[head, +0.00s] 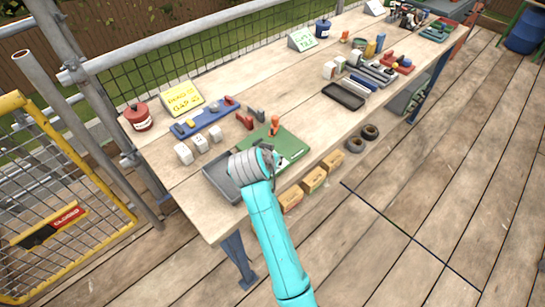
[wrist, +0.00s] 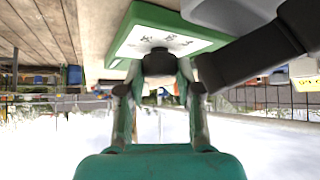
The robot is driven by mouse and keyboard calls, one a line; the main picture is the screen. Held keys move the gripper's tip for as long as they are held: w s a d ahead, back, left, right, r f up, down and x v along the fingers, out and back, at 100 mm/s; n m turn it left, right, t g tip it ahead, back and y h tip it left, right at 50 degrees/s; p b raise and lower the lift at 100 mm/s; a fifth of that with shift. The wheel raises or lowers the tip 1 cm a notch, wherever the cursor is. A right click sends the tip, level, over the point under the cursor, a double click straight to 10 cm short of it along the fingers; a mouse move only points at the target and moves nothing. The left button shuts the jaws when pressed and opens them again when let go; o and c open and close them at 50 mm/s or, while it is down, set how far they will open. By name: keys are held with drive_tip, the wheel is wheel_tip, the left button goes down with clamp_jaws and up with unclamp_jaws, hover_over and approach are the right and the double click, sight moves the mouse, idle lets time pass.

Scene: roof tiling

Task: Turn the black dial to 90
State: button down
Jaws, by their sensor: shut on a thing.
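A green board (head: 291,144) with a white panel lies flat near the front edge of the workbench. It also shows tipped over in the wrist view (wrist: 128,32), with dark marks on its white face (wrist: 170,38). The black dial (wrist: 156,52) stands out from that face. My gripper (wrist: 160,66) is shut on the dial, with one finger on each side. In the head view my gripper (head: 272,154) covers the dial and part of the panel. The pointer and the number it faces cannot be read.
A dark grey tray (head: 216,180) lies left of the board. An orange-handled thing (head: 274,125) stands at its back edge. White blocks (head: 184,153), a blue rack (head: 208,118) and a yellow sign (head: 182,98) are farther left. Yellow boxes (head: 313,180) sit below the front edge.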

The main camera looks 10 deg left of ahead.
drive_tip(key=shift+a+m+g+h, duration=0.1)
drive_tip(key=shift+m+g+h, duration=0.2)
drive_tip(key=shift+m+h, duration=0.85)
drive_tip(key=shift+m, duration=0.35)
drive_tip(key=c, duration=0.8)
unclamp_jaws()
drive_tip(key=shift+o, duration=0.2)
drive_tip(key=v, duration=1.2)
